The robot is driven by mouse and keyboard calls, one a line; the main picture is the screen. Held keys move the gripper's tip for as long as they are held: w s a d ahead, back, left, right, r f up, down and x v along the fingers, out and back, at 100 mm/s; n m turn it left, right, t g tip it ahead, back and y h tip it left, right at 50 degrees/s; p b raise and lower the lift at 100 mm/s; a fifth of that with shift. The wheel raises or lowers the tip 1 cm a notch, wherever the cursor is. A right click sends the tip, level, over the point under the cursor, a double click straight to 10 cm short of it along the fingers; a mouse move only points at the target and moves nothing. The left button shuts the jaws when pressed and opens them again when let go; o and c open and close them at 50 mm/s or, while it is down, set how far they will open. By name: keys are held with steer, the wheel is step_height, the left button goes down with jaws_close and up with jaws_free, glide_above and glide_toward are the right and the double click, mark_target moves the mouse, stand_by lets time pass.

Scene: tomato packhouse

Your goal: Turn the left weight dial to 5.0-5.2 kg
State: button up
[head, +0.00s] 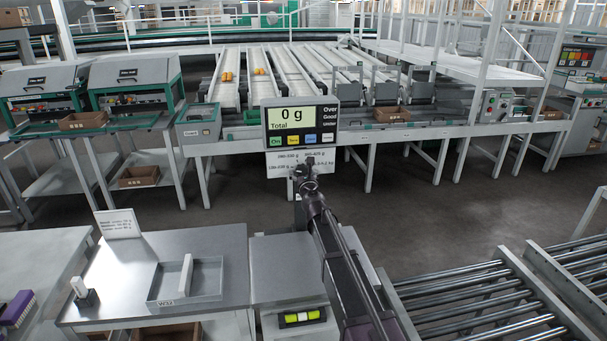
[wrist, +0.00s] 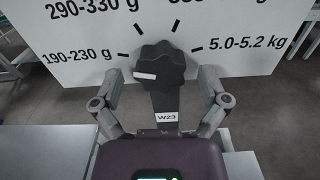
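The weight dial is a black lobed knob (wrist: 162,66) in the middle of the wrist view, on a white panel (wrist: 240,55) with tick marks and printed ranges. "190-230 g" is at its left and "5.0-5.2 kg" at its right. A white mark on the knob sits on its left side, slightly low, nearest the "190-230 g" side. My gripper (wrist: 161,92) is open, its fingers spread left and right just below the knob, apart from it. In the head view my gripper (head: 304,172) is in front of the white panel (head: 285,161) and partly hides it.
A scale display (head: 302,122) reading "0 g" is above the panel. A tag "W23" (wrist: 167,117) is below the knob. A steel table (head: 210,250) with a shallow tray (head: 212,297) stands left of my arm. A roller conveyor (head: 480,300) is at the right.

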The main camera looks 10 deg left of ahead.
steer(key=c, duration=0.9)
